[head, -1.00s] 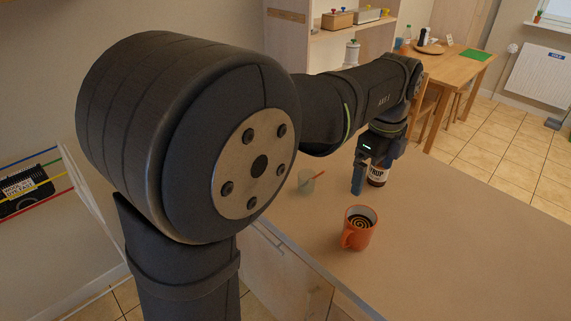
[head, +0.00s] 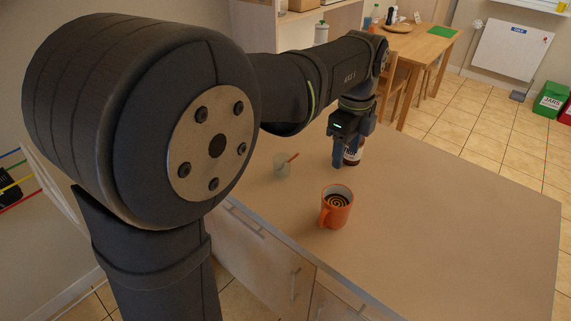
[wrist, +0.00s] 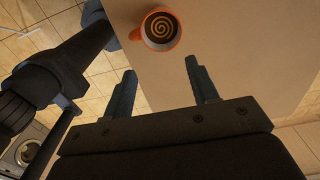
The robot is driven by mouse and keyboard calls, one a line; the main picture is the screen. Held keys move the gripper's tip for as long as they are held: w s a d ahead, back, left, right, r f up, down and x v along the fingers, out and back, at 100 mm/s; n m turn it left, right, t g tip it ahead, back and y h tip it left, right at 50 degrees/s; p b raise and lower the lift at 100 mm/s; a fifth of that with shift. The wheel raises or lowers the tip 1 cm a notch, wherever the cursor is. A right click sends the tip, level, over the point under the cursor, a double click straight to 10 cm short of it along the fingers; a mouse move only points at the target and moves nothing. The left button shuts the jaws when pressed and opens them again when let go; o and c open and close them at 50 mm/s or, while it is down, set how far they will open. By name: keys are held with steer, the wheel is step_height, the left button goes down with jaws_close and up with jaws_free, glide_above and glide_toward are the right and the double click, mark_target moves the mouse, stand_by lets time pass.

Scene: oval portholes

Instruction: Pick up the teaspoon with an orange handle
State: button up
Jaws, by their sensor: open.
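The spoon's lower end is hard to make out. The teaspoon is not seen in the wrist view.
An orange mug (head: 337,208) with a spiral-topped drink stands nearer the camera; it also shows in the wrist view (wrist: 158,28). The counter (head: 450,215) is clear to the right.

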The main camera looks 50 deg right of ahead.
steer(key=c, duration=0.4)
